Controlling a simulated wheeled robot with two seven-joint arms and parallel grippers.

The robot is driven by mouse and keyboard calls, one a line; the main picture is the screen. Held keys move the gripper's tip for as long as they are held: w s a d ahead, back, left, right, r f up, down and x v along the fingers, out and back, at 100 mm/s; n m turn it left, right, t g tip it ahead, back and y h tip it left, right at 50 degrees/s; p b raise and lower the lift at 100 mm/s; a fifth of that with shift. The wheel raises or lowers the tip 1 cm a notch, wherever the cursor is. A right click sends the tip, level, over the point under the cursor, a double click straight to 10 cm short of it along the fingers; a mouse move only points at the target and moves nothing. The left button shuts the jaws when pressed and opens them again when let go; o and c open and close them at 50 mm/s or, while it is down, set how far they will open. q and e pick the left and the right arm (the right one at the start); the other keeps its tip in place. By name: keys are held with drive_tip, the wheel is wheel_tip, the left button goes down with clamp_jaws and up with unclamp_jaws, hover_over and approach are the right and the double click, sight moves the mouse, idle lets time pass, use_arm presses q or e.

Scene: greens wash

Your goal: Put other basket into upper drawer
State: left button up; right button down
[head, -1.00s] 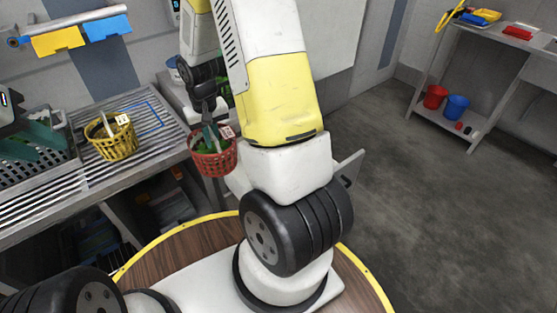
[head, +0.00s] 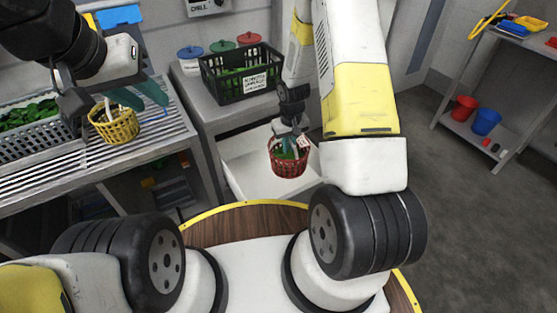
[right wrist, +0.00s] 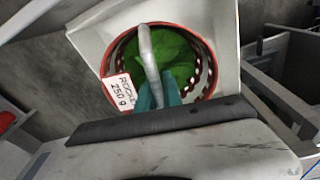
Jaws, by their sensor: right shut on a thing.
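A red basket (head: 289,165) with greens inside hangs from my right gripper (head: 290,138), which is shut on its handle. In the head view it appears over the open white drawer (head: 243,173) below the counter. In the right wrist view the basket (right wrist: 122,50) shows green leaves and a label reading "ROCKET 250 g", with a pale surface behind it. A yellow basket (head: 117,130) stands on the ribbed draining surface at the left. My left gripper (head: 138,98) is open, its teal fingers apart just above and beside the yellow basket.
A dark labelled crate (head: 243,77) and several lidded pots stand on the counter (head: 207,117) above the drawer. A grey crate (head: 30,145) of greens sits at the far left. A shelf with red and blue buckets (head: 486,121) is at the right; the floor before it is clear.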

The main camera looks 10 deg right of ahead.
wheel_tip(320, 180, down, 20)
drive_tip(key=w+n, duration=0.1)
drive_tip(key=shift+f+n, duration=0.2)
drive_tip(key=shift+n, duration=0.2)
drive_tip(key=shift+f, duration=0.1)
drive_tip(key=c, duration=1.5)
unclamp_jaws()
